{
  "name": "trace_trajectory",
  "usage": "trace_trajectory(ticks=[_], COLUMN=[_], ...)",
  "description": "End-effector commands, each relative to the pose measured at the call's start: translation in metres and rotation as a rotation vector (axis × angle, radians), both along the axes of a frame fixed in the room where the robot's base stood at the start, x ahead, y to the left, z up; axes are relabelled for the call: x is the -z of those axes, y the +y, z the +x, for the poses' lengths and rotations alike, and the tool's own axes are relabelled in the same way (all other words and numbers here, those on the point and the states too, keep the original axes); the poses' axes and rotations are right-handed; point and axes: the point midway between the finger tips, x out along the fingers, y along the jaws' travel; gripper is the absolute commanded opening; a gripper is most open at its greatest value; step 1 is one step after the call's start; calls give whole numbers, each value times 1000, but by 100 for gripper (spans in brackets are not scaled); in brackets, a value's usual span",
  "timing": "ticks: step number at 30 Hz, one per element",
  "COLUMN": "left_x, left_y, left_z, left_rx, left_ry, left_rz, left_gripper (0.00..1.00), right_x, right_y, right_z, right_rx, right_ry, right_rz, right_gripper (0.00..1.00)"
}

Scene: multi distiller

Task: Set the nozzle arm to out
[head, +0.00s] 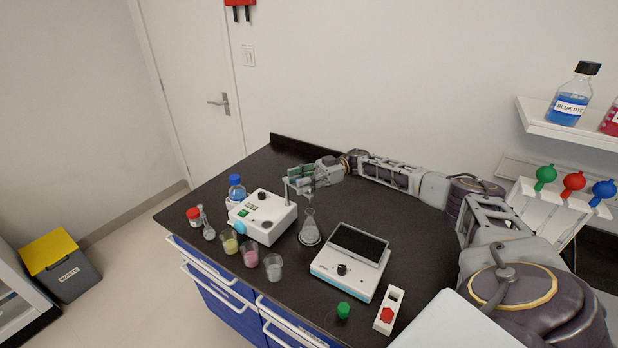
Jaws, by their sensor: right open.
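A white distiller-like unit (262,220) with dials and a small green display stands on the black bench. A short upright and arm, which I take for the nozzle arm (288,188), rises at its back right edge. My right gripper (300,180) is open at that upright, its fingers overlapping it in the picture. I cannot tell if they touch. The gripper hides much of the arm, so its exact angle is unclear. A clear conical flask (311,231) stands on the bench just right of the unit, below my gripper. My left gripper is out of view.
Beakers with yellow (230,243), pink (250,255) and clear (273,268) contents line the front edge. A blue-capped bottle (236,188) stands behind the unit. A white device with a dark screen (358,243) and a red-button box (388,313) are to the right.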

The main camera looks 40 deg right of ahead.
Motion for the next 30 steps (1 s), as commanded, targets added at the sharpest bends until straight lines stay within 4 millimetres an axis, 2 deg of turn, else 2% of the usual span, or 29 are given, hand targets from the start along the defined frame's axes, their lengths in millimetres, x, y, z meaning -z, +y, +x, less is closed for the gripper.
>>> trace_trajectory(ticks=[8, 30], left_x=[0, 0], left_y=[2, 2], left_z=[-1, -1], left_rx=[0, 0], left_ry=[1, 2], left_rz=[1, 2], left_gripper=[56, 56], right_x=[0, 0], right_y=[-15, -82], right_z=[-1, -10], right_rx=[2, 1], right_ry=[0, -1], right_rz=[-1, 0], right_gripper=[44, 44])
